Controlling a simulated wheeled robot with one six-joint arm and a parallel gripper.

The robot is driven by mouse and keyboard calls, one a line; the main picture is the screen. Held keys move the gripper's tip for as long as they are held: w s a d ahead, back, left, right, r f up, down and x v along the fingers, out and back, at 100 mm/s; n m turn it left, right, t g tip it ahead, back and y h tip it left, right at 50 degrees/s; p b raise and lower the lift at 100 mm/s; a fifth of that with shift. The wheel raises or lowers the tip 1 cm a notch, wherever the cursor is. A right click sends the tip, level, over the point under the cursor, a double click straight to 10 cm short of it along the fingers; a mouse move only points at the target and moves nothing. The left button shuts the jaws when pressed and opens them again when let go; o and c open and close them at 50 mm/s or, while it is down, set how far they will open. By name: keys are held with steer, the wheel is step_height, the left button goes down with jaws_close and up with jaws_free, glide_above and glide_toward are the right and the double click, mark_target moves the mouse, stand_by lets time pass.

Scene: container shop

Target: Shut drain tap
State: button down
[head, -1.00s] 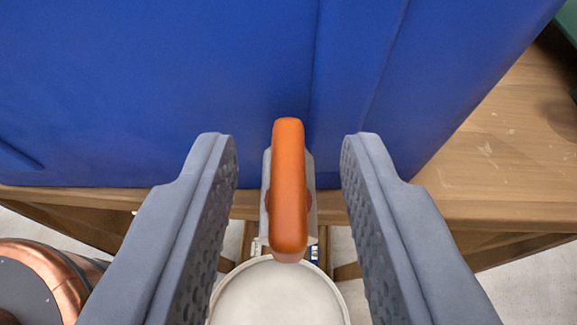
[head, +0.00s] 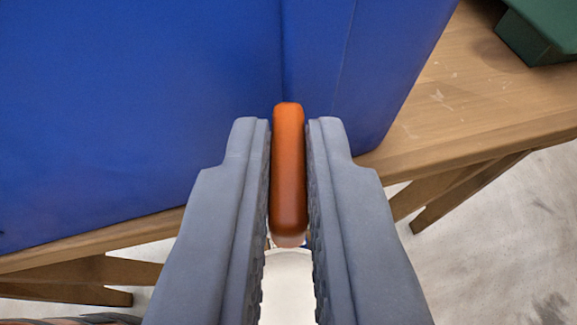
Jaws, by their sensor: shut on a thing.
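The drain tap shows as an orange lever handle (head: 288,170) in front of the blue container (head: 130,110), in the middle of the head view. The handle points from the container toward me. My gripper (head: 288,140) is shut on the handle, one grey finger on each side of it. The tap's body is hidden behind the handle and fingers. Part of a white round vessel (head: 288,285) shows below the handle, between the fingers.
The blue container stands on a wooden bench (head: 470,100), whose front edge runs below it. A green object (head: 540,30) sits on the bench at the upper right. A coppery rim (head: 90,319) shows at the lower left. Pale floor (head: 500,230) is clear at the right.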

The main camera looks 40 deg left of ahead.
steer(key=m+h, duration=0.1)
steer(key=m+t+h, duration=0.2)
steer(key=shift+s+a+m+h, duration=0.2)
steer(key=shift+a+m+h, duration=0.1)
steer(key=shift+m+h, duration=0.1)
steer(key=shift+a+m+t+h, duration=0.15)
steer(key=shift+m+t+h, duration=0.45)
steer(key=shift+m+h, duration=1.8)
steer(key=shift+h, duration=0.4)
steer(key=c, duration=1.5)
jaws_free()
steer(key=v, duration=1.7)
steer(key=shift+s, duration=0.2)
steer(key=shift+a, duration=0.1)
